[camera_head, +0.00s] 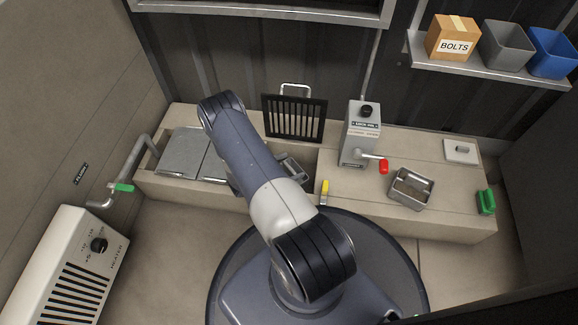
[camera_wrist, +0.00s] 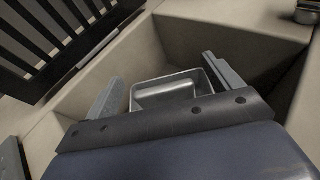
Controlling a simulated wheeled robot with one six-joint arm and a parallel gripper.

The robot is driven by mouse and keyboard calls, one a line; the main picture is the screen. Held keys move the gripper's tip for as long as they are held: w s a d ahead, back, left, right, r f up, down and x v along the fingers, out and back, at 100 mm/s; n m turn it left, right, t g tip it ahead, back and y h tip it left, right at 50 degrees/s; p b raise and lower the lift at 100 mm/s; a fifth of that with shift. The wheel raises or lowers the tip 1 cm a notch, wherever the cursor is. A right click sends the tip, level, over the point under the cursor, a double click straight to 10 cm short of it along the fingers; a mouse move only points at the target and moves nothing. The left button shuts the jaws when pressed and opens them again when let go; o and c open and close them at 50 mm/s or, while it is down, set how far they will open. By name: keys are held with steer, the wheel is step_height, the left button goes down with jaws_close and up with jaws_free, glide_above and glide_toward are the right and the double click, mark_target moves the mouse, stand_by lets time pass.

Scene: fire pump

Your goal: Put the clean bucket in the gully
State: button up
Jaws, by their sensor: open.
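A metal bucket (camera_wrist: 170,91) with an empty-looking inside sits down in the open gully (camera_wrist: 190,40) in the wrist view. My gripper (camera_wrist: 165,85) is open, with one finger on each side of the bucket; I cannot tell whether either finger touches it. In the head view my gripper (camera_head: 291,172) reaches down into the open gully section, and my arm hides part of it. A second metal bucket (camera_head: 411,188) stands on the ledge to the right, with something inside that I cannot make out.
A black grate (camera_head: 293,118) stands raised behind the opening. Metal cover plates (camera_head: 185,153) lie to the left. A grey pump box (camera_head: 361,135) with a red-handled crank (camera_head: 383,166) stands right of the opening. A yellow-handled tool (camera_head: 325,190) and green block (camera_head: 486,201) are on the ledge.

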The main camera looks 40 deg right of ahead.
steer(key=shift+f, duration=0.15)
steer(key=shift+r+p, duration=0.55)
steer(key=shift+p, duration=0.25)
steer(key=p+v, duration=0.3)
steer(key=v, duration=0.9)
